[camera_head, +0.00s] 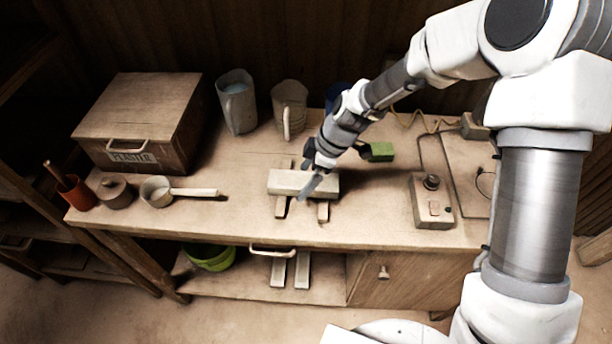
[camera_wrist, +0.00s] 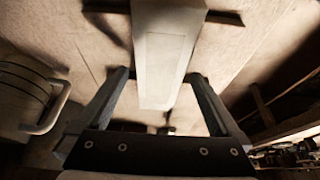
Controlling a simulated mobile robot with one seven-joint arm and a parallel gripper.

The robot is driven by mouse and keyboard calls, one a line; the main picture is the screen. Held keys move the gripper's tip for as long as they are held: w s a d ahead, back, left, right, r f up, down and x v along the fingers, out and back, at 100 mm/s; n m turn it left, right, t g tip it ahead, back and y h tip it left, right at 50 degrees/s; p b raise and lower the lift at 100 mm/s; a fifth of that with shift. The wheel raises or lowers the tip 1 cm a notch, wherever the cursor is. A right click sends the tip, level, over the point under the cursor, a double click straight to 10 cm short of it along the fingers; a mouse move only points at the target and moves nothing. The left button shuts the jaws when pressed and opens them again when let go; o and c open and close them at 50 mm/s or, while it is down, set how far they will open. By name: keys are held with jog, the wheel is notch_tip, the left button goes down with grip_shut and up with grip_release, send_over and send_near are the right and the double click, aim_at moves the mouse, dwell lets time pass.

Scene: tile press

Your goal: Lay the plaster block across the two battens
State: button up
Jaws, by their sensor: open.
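The plaster block (camera_head: 290,181) is a pale, long bar lying flat across two short wooden battens in the head view. The front ends of the left batten (camera_head: 281,207) and the right batten (camera_head: 323,211) stick out from under it. My gripper (camera_head: 312,182) is at the block's right half, coming down from the upper right. In the wrist view the block (camera_wrist: 164,60) runs between the two open fingers of my gripper (camera_wrist: 159,78), with a visible gap on each side. A dark batten (camera_wrist: 225,17) shows beside the block there. Most of each batten is hidden.
Jugs (camera_head: 237,102) stand behind. A green block (camera_head: 379,151) and a control box (camera_head: 431,203) are to the right. Bare bench lies in front of the battens.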

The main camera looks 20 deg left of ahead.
jog(key=shift+r, duration=0.1)
jog(key=shift+w+d+r+p, duration=0.1)
jog(key=shift+r+p, duration=0.35)
jog(key=shift+r, duration=0.1)
jog(key=v, duration=1.1)
jog(key=shift+r, duration=0.2)
